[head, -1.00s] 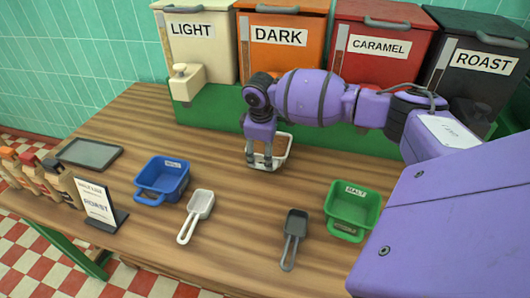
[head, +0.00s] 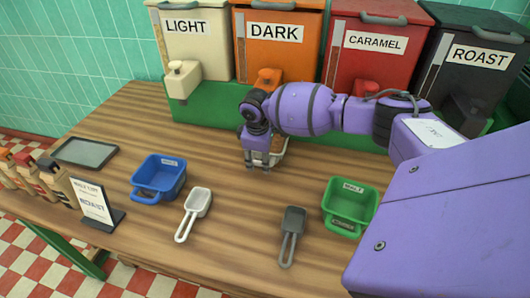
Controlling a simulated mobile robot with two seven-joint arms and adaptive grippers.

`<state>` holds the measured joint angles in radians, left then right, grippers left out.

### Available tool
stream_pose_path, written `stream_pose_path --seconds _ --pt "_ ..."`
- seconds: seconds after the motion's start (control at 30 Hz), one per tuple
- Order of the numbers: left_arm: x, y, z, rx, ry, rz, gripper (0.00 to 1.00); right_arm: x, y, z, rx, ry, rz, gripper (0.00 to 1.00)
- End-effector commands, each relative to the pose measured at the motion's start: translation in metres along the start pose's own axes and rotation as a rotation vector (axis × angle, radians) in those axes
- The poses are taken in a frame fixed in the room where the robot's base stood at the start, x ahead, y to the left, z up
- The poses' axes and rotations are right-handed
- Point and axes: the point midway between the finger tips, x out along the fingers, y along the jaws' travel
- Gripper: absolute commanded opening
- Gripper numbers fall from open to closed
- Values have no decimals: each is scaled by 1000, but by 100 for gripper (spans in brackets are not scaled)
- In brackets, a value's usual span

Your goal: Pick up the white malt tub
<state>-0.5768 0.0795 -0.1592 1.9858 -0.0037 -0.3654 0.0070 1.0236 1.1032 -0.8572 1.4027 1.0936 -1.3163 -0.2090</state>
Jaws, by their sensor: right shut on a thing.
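The white malt tub (head: 284,153) is at the back middle of the wooden table, below the DARK bin. Brown contents show inside it. My right gripper (head: 262,166) points down at its near side and is shut on it. The gripper and wrist hide much of the tub, and I cannot tell whether its base touches the table. My left gripper is not in view.
LIGHT, DARK (head: 275,45), CARAMEL and ROAST bins stand behind. A blue tub (head: 146,195) and a green tub (head: 350,228) flank a white scoop (head: 197,203) and a dark scoop (head: 293,222). A sign (head: 95,203), jars and grey tray (head: 85,153) are left.

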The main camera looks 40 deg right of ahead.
Motion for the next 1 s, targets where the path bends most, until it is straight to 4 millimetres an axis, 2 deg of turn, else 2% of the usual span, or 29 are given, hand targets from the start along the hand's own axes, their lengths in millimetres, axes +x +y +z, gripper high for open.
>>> stream_pose_path --seconds 0.03,0.17,0.67,1.0 --pt "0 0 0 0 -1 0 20 0 0 0 0 0 1 18" --pt "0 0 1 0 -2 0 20 0 1 0 0 0 1 1" --pt "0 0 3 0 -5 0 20 -8 -1 -1 0 2 2 0" --pt "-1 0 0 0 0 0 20 -55 7 -1 0 4 4 0"
